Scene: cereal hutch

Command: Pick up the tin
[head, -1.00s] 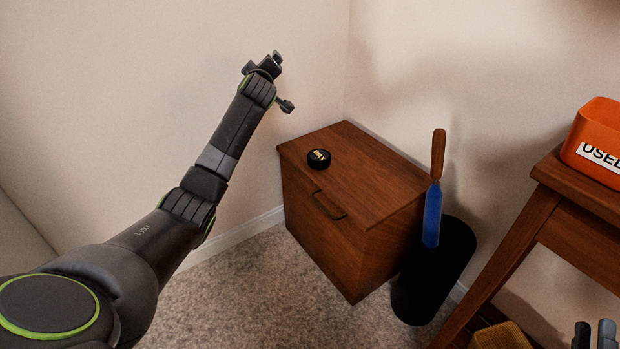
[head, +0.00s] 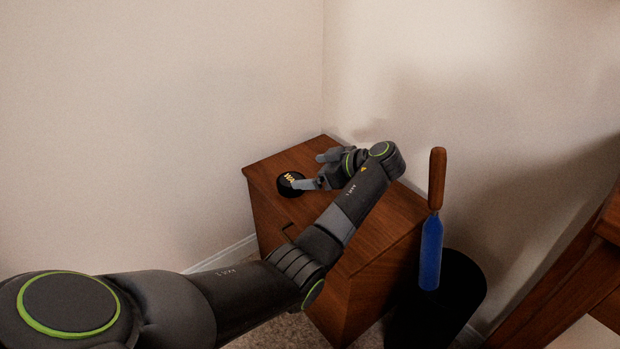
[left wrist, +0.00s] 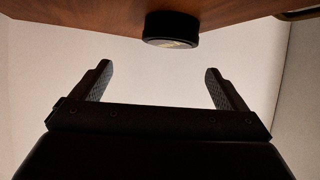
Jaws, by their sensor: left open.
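The tin (head: 286,184) is a small round black tin with yellow lettering on its lid. It sits on the top of the brown wooden cabinet (head: 285,163), near its left edge. My left gripper (head: 313,170) is open and empty, low over the cabinet top just right of the tin. One finger overlaps the tin's right edge in the head view; I cannot tell whether it touches. In the left wrist view the tin (left wrist: 171,29) lies beyond the two spread fingers (left wrist: 160,83), roughly centred between them. My right gripper is not in view.
A black bin (head: 440,300) stands right of the cabinet, with a blue, wooden-handled tool (head: 431,250) upright at it. A wooden table (head: 600,250) is at the right edge. Walls meet close behind the cabinet.

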